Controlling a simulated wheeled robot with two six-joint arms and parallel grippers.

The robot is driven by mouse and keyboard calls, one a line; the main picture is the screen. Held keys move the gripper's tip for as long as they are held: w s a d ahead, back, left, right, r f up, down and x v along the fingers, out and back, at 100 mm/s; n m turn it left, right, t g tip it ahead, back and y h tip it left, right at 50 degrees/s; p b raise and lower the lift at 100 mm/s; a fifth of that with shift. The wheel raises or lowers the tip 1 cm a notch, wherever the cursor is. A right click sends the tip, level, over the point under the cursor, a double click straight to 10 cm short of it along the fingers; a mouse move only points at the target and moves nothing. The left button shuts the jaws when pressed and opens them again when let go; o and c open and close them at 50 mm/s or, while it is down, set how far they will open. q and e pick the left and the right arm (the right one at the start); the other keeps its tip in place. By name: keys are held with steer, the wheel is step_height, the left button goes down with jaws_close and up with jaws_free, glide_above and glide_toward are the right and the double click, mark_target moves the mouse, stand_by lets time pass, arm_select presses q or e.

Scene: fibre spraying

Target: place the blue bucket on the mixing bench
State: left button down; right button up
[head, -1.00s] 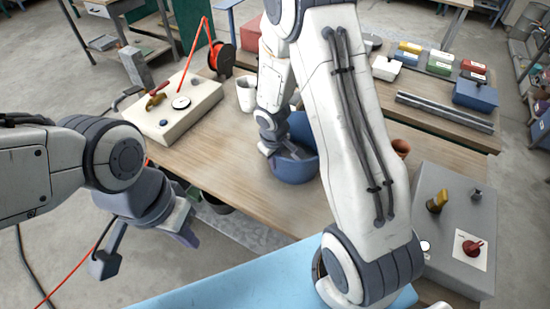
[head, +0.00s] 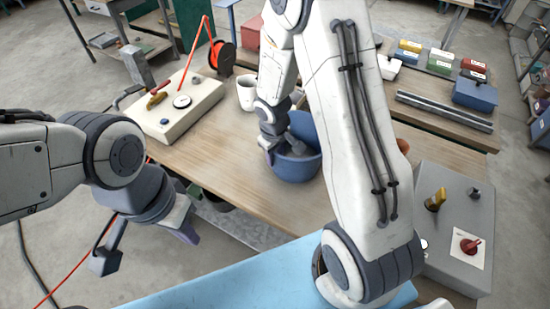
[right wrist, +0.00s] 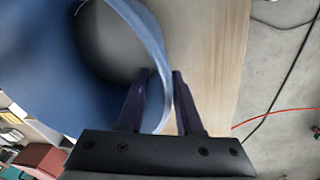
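The blue bucket (head: 297,168) is at the middle of a wooden bench (head: 230,165); whether its base touches the top I cannot tell. My right gripper (head: 281,150) is at the bucket's left side, partly hidden by its own arm. In the right wrist view, the bucket's rim (right wrist: 152,45) passes between the fingers of my right gripper (right wrist: 163,95), which are close together on the wall. My left gripper (head: 146,248) is open and empty, in front of the bench's left edge. The frames do not label which bench is the mixing bench.
A cream control box (head: 178,105) and a white cup (head: 247,93) stand behind and left of the bucket. A grey box (head: 450,225) with knobs is at right. Metal bars (head: 445,110) and coloured boxes lie at the back right. A light blue surface (head: 250,282) is in front.

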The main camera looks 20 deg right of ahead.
step_height(320, 180, up, 9)
steer(key=s, duration=0.1)
steer(key=s+a+r+n+y, duration=0.1)
steer(key=s+a+r, duration=0.3)
steer(key=s+a, duration=0.3)
steer(key=s+a+r+n+g+y, duration=0.1)
steer(key=s+a+r, duration=0.4)
steer(key=s, duration=1)
steer(key=a+n, duration=0.1)
steer(key=a, duration=0.2)
steer(key=shift+r+g, duration=0.15)
steer(key=shift+g, duration=0.15)
steer(key=shift+a, duration=0.1)
step_height(320, 180, down, 4)
steer(key=b, duration=0.4)
steer(key=shift+r, duration=0.2)
steer(key=shift+a, duration=0.1)
